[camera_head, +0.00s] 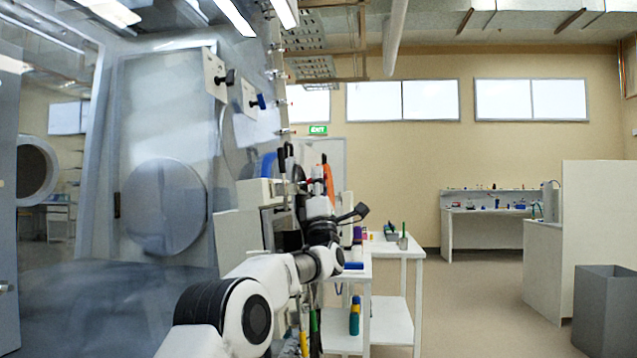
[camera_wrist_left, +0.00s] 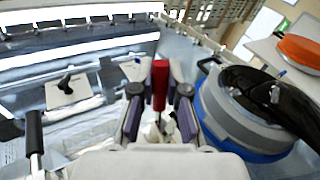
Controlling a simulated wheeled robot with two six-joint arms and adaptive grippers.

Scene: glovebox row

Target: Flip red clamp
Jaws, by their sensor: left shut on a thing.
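The red clamp shows in the left wrist view as an upright red handle (camera_wrist_left: 160,86). My left gripper (camera_wrist_left: 161,78) is shut on it, with one finger on each side. The clamp's base is mostly hidden behind the fingers and the gripper body. In the head view my left arm reaches up from the bottom centre to the glovebox wall; the red clamp cannot be made out there. My right gripper is in neither view.
A round blue-rimmed fitting (camera_wrist_left: 240,112) lies close right of my left gripper. A white cart (camera_head: 391,310) stands behind; open floor lies right.

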